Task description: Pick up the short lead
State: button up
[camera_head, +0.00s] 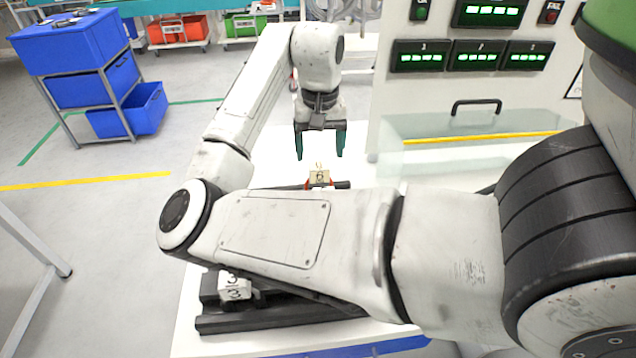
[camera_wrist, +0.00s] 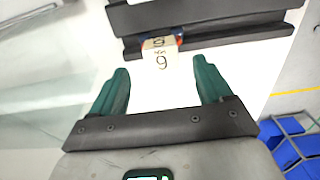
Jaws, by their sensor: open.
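My gripper (camera_head: 320,154) is open and empty above the white table, its two green fingers pointing down. In the wrist view the open fingers (camera_wrist: 160,70) frame a pale tag (camera_wrist: 160,59) with dark characters. This tag (camera_head: 319,178) sits on a dark holder (camera_head: 341,185), with small red parts beside it; the wrist view shows red and blue bits behind it. A second white tag (camera_head: 235,289) marked 3 is on a nearer dark holder (camera_head: 268,317), partly behind my arm. I cannot tell which tagged item is the short lead.
The white table (camera_head: 192,334) is partly hidden by my arm. A panel with green displays (camera_head: 474,56) and a clear box with a yellow strip (camera_head: 468,138) stand to the right.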

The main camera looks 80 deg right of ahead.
aim_at(319, 165)
notch_tip(319, 165, down, 6)
jog(key=shift+w+r+b, duration=0.1)
jog(key=shift+r+b, duration=0.05)
jog(key=shift+b, duration=0.2)
jog(key=c, duration=1.1)
notch_tip(319, 165, up, 10)
jog(key=shift+f+p, duration=0.25)
jog(key=shift+p, duration=0.45)
jog(key=shift+c, duration=0.2)
jog(key=shift+r+p, duration=1.3)
